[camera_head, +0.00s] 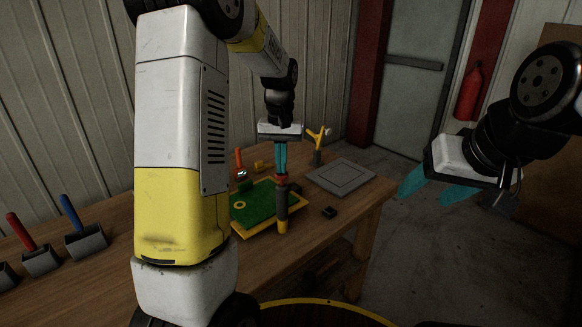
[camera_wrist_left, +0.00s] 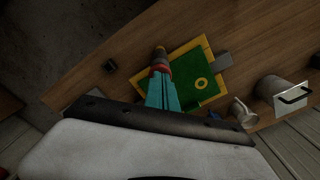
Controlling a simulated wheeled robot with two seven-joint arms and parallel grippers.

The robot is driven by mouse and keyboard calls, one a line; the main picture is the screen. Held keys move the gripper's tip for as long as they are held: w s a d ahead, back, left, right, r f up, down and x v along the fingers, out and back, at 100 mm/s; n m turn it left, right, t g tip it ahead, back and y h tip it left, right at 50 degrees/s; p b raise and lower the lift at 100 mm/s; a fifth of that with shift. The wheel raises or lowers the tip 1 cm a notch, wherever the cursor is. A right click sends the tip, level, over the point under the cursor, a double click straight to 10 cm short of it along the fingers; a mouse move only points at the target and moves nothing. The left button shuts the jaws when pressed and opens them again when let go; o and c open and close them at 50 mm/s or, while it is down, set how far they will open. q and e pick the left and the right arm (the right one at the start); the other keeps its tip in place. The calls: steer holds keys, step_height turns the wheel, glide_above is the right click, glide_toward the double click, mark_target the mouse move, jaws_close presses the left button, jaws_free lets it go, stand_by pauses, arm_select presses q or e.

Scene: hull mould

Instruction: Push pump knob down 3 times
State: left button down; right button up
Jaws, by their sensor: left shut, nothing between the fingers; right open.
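The pump (camera_head: 282,208) is a slim dark upright cylinder with a yellow lower end, by the front edge of the wooden table. Its red knob (camera_head: 281,180) is at the top. My left gripper (camera_head: 280,174) is shut and empty, with its teal fingers pointing down right at the knob. In the left wrist view the fingertips (camera_wrist_left: 161,76) overlap the red knob (camera_wrist_left: 160,68); I cannot tell whether they touch it or press on it. My right gripper (camera_head: 421,200) is open and empty, off the table to the right.
A green board with a yellow frame (camera_head: 250,206) lies behind the pump. A grey plate (camera_head: 341,175) lies to its right, with a small black block (camera_head: 329,212) nearer. A yellow tool (camera_head: 319,137) stands at the back.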

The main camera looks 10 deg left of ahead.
arm_select(q)
steer(key=shift+f, duration=1.15)
steer(key=shift+r, duration=1.45)
steer(key=shift+f, duration=0.1)
